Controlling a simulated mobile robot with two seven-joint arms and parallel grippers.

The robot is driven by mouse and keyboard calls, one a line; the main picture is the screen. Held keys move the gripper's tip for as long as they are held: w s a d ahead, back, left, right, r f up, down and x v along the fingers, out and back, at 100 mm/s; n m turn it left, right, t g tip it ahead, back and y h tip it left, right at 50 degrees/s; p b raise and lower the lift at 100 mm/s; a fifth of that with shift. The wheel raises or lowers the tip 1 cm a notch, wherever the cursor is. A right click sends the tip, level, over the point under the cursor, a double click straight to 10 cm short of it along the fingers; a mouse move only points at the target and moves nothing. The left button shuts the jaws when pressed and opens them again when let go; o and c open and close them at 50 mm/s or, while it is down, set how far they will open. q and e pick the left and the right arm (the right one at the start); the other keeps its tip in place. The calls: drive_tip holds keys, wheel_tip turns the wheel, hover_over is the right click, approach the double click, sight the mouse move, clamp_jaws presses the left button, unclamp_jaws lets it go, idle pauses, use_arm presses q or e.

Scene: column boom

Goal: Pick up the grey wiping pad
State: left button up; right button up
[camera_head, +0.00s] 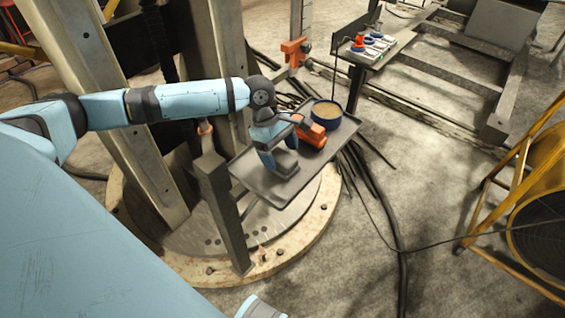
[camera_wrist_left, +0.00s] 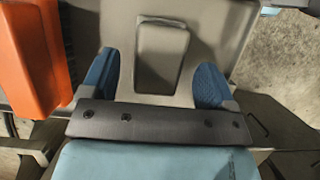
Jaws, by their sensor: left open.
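The grey wiping pad (camera_head: 287,163) lies on a dark grey tray-like shelf (camera_head: 262,184) fixed beside the column. It also shows in the left wrist view (camera_wrist_left: 161,58) as a rounded grey block. My left gripper (camera_head: 275,158) is over the shelf at the pad. In the left wrist view my left gripper (camera_wrist_left: 155,80) is open, with one blue finger on each side of the pad and gaps between fingers and pad. The height of the fingertips against the pad is hard to tell. My right gripper does not show.
An orange object (camera_head: 311,133) is close beside the gripper; orange also fills the left of the left wrist view (camera_wrist_left: 35,55). A blue-rimmed round container (camera_head: 326,115) stands behind it. A second shelf (camera_head: 372,52) with small items is farther back. Yellow steps (camera_head: 520,165) stand at right.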

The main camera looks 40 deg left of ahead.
sight(283, 157)
use_arm(q)
drive_tip(key=shift+x, duration=0.85)
drive_tip(key=shift+d+f, duration=0.1)
drive_tip(key=c, duration=0.9)
drive_tip(key=shift+c, duration=0.2)
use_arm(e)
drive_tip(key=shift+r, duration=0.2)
use_arm(q)
drive_tip(key=shift+r, duration=0.4)
wheel_tip(283, 157, up, 19)
drive_tip(key=p, duration=0.5)
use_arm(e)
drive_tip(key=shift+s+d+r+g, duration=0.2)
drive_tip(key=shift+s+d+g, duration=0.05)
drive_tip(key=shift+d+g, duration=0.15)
use_arm(q)
drive_tip(key=shift+r, duration=0.15)
